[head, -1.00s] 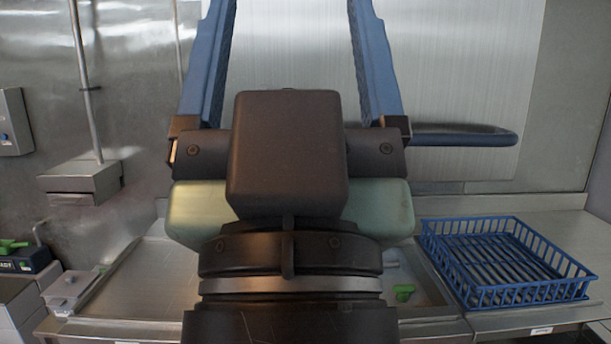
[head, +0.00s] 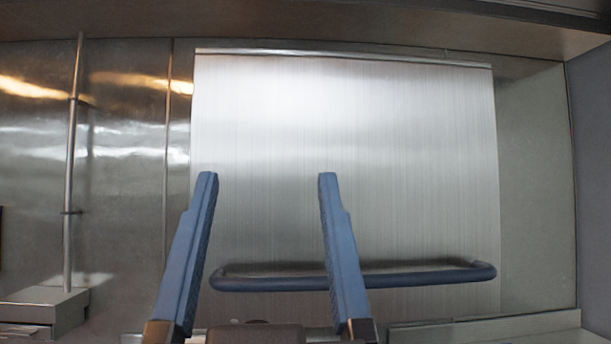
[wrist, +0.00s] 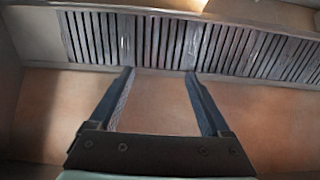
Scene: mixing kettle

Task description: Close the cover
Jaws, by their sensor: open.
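The cover (head: 345,140) is a large brushed-metal panel standing upright against the back wall in the head view. A dark blue bar handle (head: 420,277) runs across its lower part. My gripper (head: 265,178) is open and empty, with its two blue fingers pointing up in front of the cover. The fingers overlap the left half of the handle in the picture; I cannot tell whether they touch it. In the wrist view my gripper (wrist: 160,72) shows open with nothing between the fingers. The cover does not show there.
The wrist view shows a slatted vent (wrist: 160,42) above a brownish surface. A vertical metal pipe (head: 72,170) rises from a box (head: 45,308) at the left. A ledge or hood (head: 300,25) crosses the top of the head view.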

